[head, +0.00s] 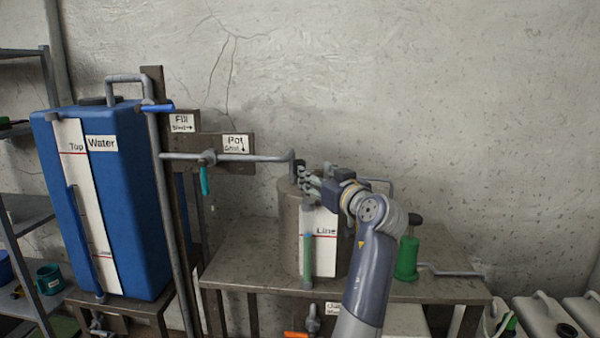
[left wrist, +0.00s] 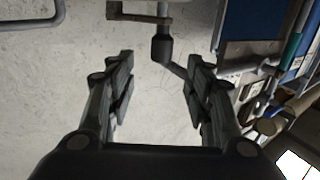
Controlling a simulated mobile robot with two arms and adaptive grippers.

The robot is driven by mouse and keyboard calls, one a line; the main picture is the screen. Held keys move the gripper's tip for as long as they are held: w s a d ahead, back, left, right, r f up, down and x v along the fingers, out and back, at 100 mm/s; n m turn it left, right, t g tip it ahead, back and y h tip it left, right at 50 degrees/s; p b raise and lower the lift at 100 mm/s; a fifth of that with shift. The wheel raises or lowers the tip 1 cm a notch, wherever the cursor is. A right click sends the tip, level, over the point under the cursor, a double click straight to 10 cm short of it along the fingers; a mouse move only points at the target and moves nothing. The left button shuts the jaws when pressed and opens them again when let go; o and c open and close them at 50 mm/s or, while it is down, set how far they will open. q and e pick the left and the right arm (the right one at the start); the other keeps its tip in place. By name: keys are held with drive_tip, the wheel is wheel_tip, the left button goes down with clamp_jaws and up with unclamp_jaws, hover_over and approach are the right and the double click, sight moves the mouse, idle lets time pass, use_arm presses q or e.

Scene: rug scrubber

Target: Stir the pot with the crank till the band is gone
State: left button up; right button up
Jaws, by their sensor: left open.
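The pot (head: 289,235) is a grey-brown cylinder on the metal table. A white board marked "Line" with a red line and an upright sight tube (head: 308,240) stands at its front; the tube is green below and grey above. My left gripper (head: 306,182) is at the pot's top and hides much of it. In the left wrist view the left gripper (left wrist: 160,88) is open, with nothing between its fingertips. A grey crank bar with a dark grip (left wrist: 161,48) lies just beyond the fingertips. I cannot make out a band inside the pot. My right gripper is not in view.
A blue water tank (head: 130,210) stands at left, with pipes and a teal-handled valve (head: 204,180) leading toward the pot. A green bottle (head: 407,258) stands right of the pot. An orange valve handle (head: 296,334) shows below the table (head: 240,268).

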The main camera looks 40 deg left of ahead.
sight(301, 161)
use_arm(q)
drive_tip(key=shift+y, duration=0.3)
drive_tip(key=p+x, duration=0.1)
drive_tip(key=x, duration=0.2)
drive_tip(key=p+x, duration=0.1)
drive_tip(key=x, duration=0.2)
drive_tip(key=r+p+x, duration=0.1)
drive_tip(key=x, duration=0.2)
drive_tip(key=shift+a, duration=0.15)
drive_tip(key=shift+w+a+f+p, duration=0.1)
drive_tip(key=shift+w+a+p, duration=0.2)
drive_tip(key=shift+a, duration=0.15)
clamp_jaws()
